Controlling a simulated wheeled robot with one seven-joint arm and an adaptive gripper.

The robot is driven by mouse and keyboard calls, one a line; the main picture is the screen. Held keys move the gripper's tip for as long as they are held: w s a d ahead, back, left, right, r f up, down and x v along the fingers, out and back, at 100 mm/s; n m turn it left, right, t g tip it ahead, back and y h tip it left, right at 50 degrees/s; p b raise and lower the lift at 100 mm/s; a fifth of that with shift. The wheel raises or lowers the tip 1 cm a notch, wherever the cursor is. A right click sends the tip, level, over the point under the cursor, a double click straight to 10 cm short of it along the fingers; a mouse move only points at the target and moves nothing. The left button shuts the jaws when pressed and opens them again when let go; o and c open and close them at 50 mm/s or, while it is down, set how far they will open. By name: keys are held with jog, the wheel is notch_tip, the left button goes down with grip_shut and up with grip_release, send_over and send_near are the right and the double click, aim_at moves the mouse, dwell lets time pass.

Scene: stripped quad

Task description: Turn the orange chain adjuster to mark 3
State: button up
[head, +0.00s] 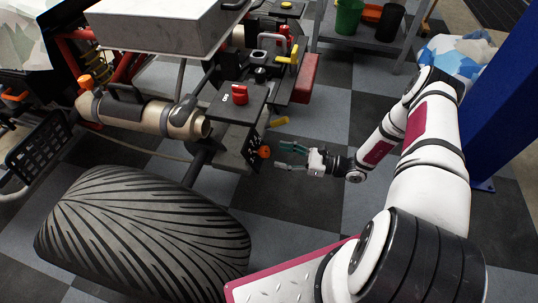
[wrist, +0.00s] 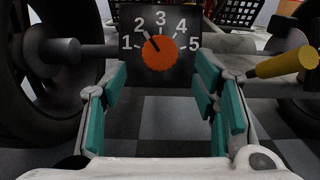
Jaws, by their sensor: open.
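The orange chain adjuster (wrist: 159,54) is a round knob on a dark plate (wrist: 185,72) with white marks 1 to 5. Its black pointer line points up and left, at about mark 2. In the head view the adjuster (head: 265,152) shows edge-on at the right side of a dark block, and the marks cannot be read there. My gripper (head: 288,155) is just right of the adjuster, with its fingers pointing at it and a gap between. In the wrist view my gripper (wrist: 161,82) is open and empty, its teal fingers left and right below the adjuster.
A yellow lever (wrist: 285,62) sticks out right of the plate, near my right finger. A red knob (head: 240,95) sits on top of the block. A large tyre (head: 145,225) lies in front.

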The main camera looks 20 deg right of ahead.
aim_at(268, 152)
jog(key=shift+b+x, duration=0.65)
jog(key=shift+x, duration=1.95)
jog(key=c, duration=1.2)
